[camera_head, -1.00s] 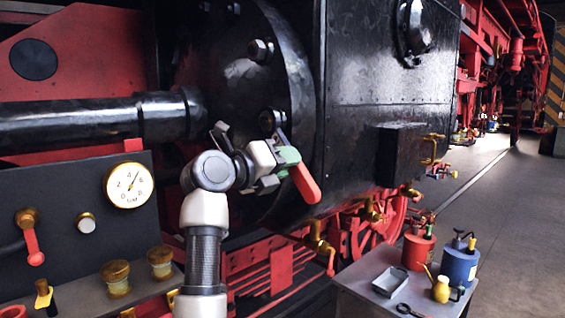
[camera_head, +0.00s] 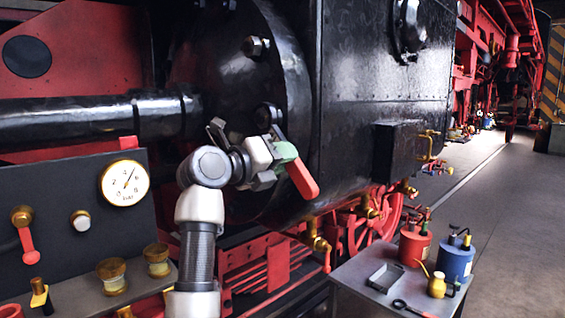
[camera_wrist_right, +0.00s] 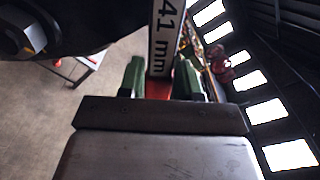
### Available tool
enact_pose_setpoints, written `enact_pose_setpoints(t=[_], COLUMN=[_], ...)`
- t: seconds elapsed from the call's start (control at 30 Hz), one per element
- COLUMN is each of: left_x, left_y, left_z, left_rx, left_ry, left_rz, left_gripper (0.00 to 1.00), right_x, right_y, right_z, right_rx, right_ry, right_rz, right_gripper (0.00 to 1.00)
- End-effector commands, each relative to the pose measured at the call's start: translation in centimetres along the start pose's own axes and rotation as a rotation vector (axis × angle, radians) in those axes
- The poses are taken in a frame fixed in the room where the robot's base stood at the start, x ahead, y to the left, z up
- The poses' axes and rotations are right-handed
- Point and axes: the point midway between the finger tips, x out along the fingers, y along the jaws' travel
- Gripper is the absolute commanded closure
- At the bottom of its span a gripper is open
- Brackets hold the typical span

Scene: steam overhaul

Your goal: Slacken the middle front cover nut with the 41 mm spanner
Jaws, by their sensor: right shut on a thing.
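The round black front cover (camera_head: 225,75) fills the upper middle of the head view. One cover nut (camera_head: 255,46) is near its top right, and the middle nut (camera_head: 266,113) is lower down on the rim. My right gripper (camera_head: 281,157), with green finger pads, is shut on the red-handled spanner (camera_head: 303,181) just below the middle nut. The spanner's dark shank points up toward that nut; whether its jaw is around the nut is unclear. In the right wrist view the spanner (camera_wrist_right: 166,35) reads "41 mm" and its far end is out of frame. My left gripper is not in view.
A gauge panel (camera_head: 62,190) stands at the lower left, with a thick black pipe (camera_head: 75,115) above it. A black box (camera_head: 396,150) juts out at the right. A small table (camera_head: 350,284) holds a red can (camera_head: 414,247), a blue can (camera_head: 456,263) and a tray. Floor is clear at right.

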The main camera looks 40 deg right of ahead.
Motion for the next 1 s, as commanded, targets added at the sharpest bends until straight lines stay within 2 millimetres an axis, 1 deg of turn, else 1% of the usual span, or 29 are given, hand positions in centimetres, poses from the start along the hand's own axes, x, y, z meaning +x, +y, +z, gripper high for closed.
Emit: enact_pose_setpoints(t=[0.03, 0.37, 1.0], left_x=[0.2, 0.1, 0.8], left_y=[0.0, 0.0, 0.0], left_z=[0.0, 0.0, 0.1], left_rx=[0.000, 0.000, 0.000], left_ry=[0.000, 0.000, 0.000], left_rz=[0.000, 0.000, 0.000], left_gripper=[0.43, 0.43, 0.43], right_x=[0.0, -0.2, -4.0], right_y=[-0.1, 0.0, 0.3], right_z=[0.1, 0.1, -0.1], right_rx=[0.015, 0.019, 0.014], right_ry=[-0.003, -0.002, -0.006], right_rz=[-0.004, -0.001, 0.004], right_gripper=[1.00, 1.00, 1.00])
